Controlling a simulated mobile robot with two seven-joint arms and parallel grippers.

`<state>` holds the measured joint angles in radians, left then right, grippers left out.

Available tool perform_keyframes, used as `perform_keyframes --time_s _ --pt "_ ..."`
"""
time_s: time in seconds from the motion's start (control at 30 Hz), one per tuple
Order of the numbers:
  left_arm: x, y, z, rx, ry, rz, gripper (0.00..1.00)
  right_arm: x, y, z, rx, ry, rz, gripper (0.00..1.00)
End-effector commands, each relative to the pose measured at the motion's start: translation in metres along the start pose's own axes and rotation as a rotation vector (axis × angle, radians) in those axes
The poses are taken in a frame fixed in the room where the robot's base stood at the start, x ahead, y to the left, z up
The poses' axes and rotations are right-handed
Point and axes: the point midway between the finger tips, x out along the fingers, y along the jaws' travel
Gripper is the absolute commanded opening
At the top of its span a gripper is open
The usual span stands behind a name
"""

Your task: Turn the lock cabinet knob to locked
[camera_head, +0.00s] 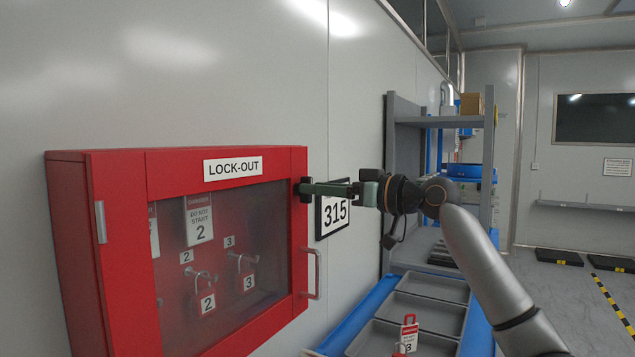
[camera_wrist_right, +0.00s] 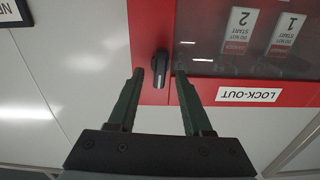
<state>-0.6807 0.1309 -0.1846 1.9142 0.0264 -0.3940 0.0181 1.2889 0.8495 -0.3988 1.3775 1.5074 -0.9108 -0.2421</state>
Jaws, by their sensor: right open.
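The red lock-out cabinet (camera_head: 125,250) hangs on the wall at the left in the head view, its door shut, with a clear window. Its dark knob (camera_wrist_right: 159,68) shows in the right wrist view on the red door frame, beside the window. Contact cannot be told. My left gripper is not in view.
Grey trays (camera_head: 430,284) in a blue-edged bench and a grey shelf (camera_head: 403,180) stand to the right. Padlocks and tags hang behind the window.

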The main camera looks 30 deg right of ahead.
Motion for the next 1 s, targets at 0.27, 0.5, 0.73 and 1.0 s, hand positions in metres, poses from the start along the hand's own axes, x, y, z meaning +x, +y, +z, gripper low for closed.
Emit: perform_keyframes --time_s 0.27,0.5,0.73,1.0 --pt "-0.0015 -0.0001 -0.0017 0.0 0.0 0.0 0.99 0.0088 -0.0001 0.0 -0.001 0.001 0.0 0.5" --pt "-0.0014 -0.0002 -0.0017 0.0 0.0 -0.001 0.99 0.0084 -0.0001 0.0002 -0.001 0.001 0.0 0.38" --pt "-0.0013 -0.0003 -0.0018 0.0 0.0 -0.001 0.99 0.0083 -0.0001 0.0002 -0.001 0.0 0.0 0.12" --pt "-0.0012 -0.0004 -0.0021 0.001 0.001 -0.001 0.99 0.0082 -0.0002 0.0003 -0.001 0.0 0.0 0.0"
